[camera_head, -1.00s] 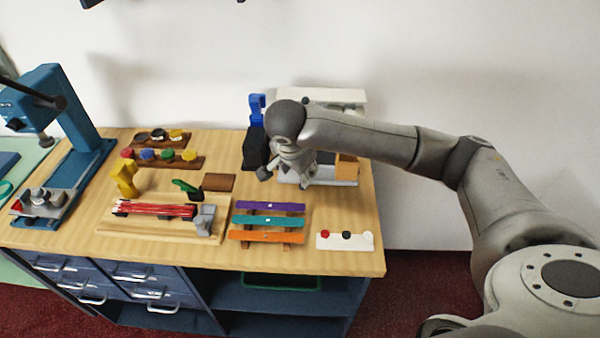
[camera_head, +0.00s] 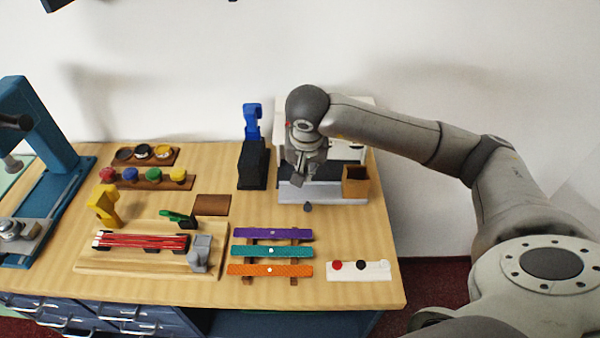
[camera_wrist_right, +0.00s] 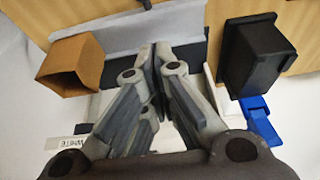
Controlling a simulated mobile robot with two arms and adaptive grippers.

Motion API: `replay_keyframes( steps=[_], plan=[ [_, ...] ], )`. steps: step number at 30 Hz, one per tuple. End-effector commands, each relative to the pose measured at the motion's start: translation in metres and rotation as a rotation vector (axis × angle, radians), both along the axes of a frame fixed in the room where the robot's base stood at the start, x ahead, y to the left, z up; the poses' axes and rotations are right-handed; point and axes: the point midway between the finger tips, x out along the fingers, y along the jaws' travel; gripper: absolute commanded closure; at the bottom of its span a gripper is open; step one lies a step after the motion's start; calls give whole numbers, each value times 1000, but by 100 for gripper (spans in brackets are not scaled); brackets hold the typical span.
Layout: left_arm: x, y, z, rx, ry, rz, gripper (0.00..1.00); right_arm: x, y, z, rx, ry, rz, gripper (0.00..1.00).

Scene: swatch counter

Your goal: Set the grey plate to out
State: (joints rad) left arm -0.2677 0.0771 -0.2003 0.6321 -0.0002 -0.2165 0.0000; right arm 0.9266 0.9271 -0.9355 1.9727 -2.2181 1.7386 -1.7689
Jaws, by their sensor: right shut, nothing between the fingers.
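The grey plate (camera_head: 335,195) is a pale flat strip low at the front of a white unit (camera_head: 345,160) at the back right of the counter. In the right wrist view the plate (camera_wrist_right: 120,32) lies beyond my fingertips. A small dark knob (camera_head: 308,207) shows at its front edge. My right gripper (camera_head: 298,183) points down over the plate, behind the knob, and hides part of the unit. Its fingers are together and empty, also in the right wrist view (camera_wrist_right: 155,50). I cannot tell whether they touch the plate. My left gripper is not in view.
A brown open box (camera_head: 356,182) stands right of my gripper. A black holder (camera_head: 252,165) with a blue piece (camera_head: 252,122) stands to its left. Purple, teal and orange strips (camera_head: 271,252) lie in front. A white button strip (camera_head: 358,270) is at front right.

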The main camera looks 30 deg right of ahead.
Motion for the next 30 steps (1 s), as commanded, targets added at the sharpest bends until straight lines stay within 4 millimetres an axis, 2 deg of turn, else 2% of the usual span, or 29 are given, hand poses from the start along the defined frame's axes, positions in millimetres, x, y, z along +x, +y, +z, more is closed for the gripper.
replay_keyframes(
  steps=[3, 9, 12, 14, 18, 23, 30],
  plan=[
    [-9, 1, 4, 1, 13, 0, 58, 3, -3, -11, -1, 5, 0, 100],
    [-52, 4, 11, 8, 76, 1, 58, 12, -9, -45, -1, 6, -1, 100],
    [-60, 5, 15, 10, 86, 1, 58, 18, -12, -62, 0, 5, -1, 100],
    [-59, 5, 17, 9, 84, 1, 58, 20, -14, -71, -1, 4, -1, 100],
    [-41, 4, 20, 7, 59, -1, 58, 25, -15, -85, 0, 1, 0, 100],
    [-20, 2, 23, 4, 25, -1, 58, 27, -17, -91, -1, 0, 0, 100],
    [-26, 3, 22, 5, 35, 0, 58, 27, -17, -92, -1, 0, 0, 100]
  ],
)
